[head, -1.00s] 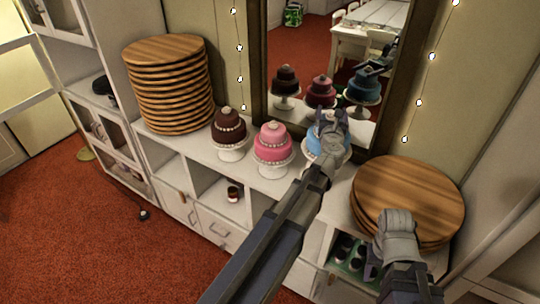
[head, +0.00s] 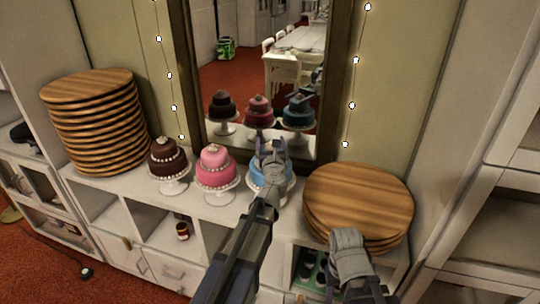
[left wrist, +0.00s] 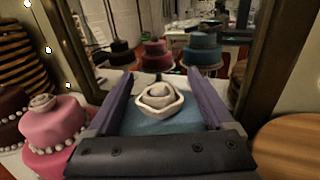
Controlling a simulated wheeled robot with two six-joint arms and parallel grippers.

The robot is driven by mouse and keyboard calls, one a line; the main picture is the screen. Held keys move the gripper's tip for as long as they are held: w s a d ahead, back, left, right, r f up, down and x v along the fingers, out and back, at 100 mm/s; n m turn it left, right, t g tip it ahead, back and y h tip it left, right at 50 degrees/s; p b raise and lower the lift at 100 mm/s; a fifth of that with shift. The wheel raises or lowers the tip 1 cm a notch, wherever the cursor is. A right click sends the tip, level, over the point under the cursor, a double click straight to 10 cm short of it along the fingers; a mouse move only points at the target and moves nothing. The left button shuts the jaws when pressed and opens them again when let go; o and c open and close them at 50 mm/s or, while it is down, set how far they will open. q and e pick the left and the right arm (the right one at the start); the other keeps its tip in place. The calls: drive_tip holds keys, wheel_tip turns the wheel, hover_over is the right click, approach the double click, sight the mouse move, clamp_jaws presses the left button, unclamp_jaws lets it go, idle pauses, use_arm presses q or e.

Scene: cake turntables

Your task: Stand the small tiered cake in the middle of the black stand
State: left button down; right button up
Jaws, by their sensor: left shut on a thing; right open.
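A blue tiered cake (head: 285,174) with a white rosette stands behind the others' right side, by the mirror, partly hidden by my left arm. My left gripper (head: 271,150) is shut on its upper tier. In the left wrist view the fingers flank the cake's blue top (left wrist: 160,122) and white rosette (left wrist: 159,97). A pink tiered cake (head: 216,171) and a brown one (head: 166,158) stand to the left on white stands. My right gripper (head: 347,238) is open and empty, by the boards' front edge. A dark object (head: 22,134) at far left may be the black stand; its shape is unclear.
Stacked round wooden boards (head: 87,85) rise at the left; a lower stack (head: 358,196) lies at the right. The mirror (head: 255,90) stands behind the cakes. The white cabinet (head: 100,183) has open compartments below its top.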

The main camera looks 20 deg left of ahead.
use_arm(q)
drive_tip(key=shift+f+b, duration=1.65)
drive_tip(key=shift+f, duration=0.15)
drive_tip(key=shift+f, duration=0.15)
unclamp_jaws()
drive_tip(key=shift+s+d+r, duration=0.1)
drive_tip(key=shift+s+r, duration=0.1)
drive_tip(key=shift+s, duration=0.15)
drive_tip(key=v, duration=1.1)
drive_tip(key=shift+s+d, duration=0.1)
drive_tip(key=shift+s, duration=0.05)
drive_tip(key=shift+c, duration=0.2)
